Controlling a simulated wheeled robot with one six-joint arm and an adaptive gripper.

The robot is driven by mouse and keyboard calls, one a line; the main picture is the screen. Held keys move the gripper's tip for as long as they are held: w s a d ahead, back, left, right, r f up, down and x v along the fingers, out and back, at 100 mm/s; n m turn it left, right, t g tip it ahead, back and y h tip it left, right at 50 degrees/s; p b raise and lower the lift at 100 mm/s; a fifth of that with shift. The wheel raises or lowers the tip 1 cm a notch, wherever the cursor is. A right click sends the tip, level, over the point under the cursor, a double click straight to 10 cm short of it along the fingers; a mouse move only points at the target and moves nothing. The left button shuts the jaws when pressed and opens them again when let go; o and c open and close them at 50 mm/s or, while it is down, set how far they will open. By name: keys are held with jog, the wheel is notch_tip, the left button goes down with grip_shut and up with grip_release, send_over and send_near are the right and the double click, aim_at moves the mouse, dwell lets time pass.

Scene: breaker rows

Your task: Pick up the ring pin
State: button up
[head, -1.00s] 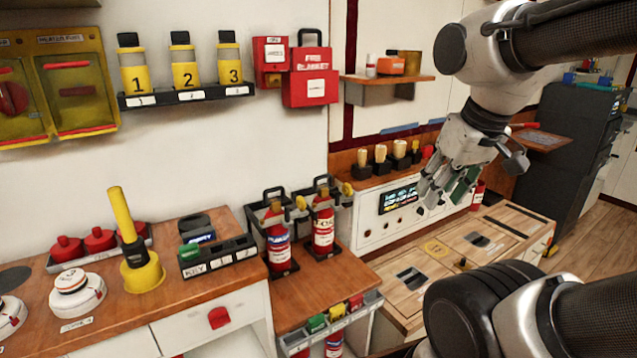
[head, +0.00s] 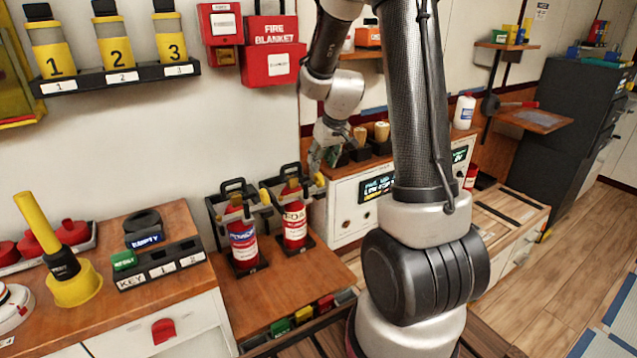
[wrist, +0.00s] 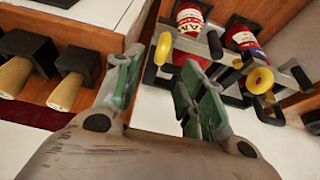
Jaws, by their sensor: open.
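Two red fire extinguishers stand in black brackets on the wooden counter, a foam-labelled one (head: 294,222) and one with a blue label (head: 241,238). A yellow ring pin (wrist: 163,48) sticks out beside the foam one; it also shows in the head view (head: 319,180). A second yellow ring (wrist: 259,80) belongs to the other extinguisher. My gripper (wrist: 162,60) is open and empty, its green-padded fingers on either side of the nearer ring in the wrist view. I cannot tell whether they touch it. In the head view my gripper (head: 318,160) is just above that ring.
A white panel cabinet (head: 343,205) stands right beside the foam extinguisher. Wooden-handled items in black blocks (wrist: 75,85) sit on its top. The black bracket frames (wrist: 215,45) are close to my fingers. A yellow-based tool (head: 75,285) and a key holder (head: 160,262) are at the left.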

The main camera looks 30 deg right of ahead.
aim_at(319, 174)
jog(key=x, duration=0.6)
jog(key=shift+s+f, duration=0.1)
jog(key=shift+f, duration=0.4)
jog(key=shift+c, duration=0.2)
grip_shut()
